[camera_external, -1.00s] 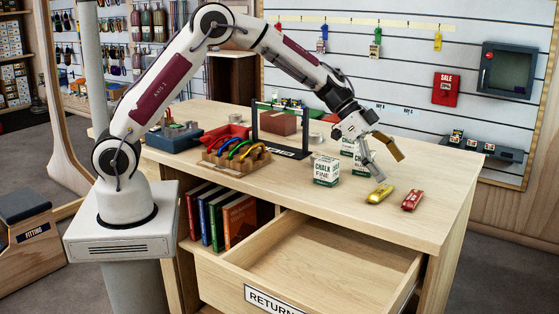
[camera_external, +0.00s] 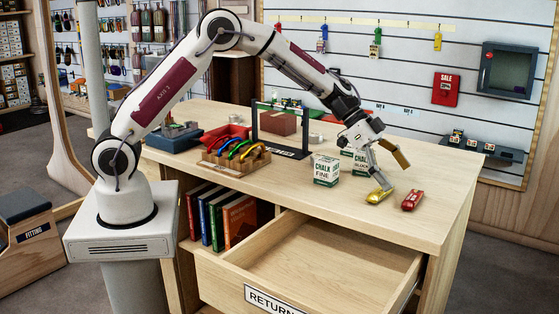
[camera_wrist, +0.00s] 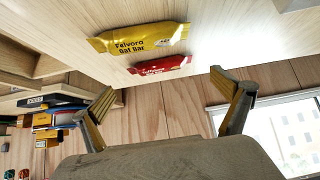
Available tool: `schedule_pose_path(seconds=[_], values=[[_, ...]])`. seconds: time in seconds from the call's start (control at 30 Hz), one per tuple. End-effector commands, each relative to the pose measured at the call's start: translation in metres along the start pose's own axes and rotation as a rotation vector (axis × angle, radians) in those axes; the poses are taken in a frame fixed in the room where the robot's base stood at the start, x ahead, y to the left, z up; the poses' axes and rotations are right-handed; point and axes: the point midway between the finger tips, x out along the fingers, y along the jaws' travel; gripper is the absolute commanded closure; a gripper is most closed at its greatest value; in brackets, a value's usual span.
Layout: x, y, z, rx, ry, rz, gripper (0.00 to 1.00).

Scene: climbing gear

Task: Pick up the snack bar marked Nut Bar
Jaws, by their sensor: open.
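A yellow wrapped bar (camera_external: 376,197) and a red wrapped bar (camera_external: 412,200) lie flat on the counter near its right end. In the wrist view the yellow bar (camera_wrist: 138,38) reads "Felvoro Oat Bar". The red bar (camera_wrist: 160,66) lies beside it; its label is too small to read surely. My gripper (camera_external: 393,174) is open and empty above the bars, with its left finger overlapping the yellow bar in the outside view; contact cannot be told. In the wrist view the spread fingers (camera_wrist: 165,82) show below the bars, with nothing between them.
White chalk boxes (camera_external: 326,170) stand left of and behind my gripper. A black display stand (camera_external: 281,151) and a wooden rack of coloured carabiners (camera_external: 236,158) are further left. An open drawer (camera_external: 315,250) juts out below the counter.

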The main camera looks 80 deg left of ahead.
Motion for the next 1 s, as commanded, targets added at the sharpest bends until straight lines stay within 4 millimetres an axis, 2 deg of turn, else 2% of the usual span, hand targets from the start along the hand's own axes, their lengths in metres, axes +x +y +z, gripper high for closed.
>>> schedule_pose_path(seconds=[0.57, 1.0], values=[[0.047, 0.0, 0.0, 0.0, -0.001, 0.001, 0.0], [0.051, 0.0, -0.001, 0.0, 0.0, 0.0, 0.0]])
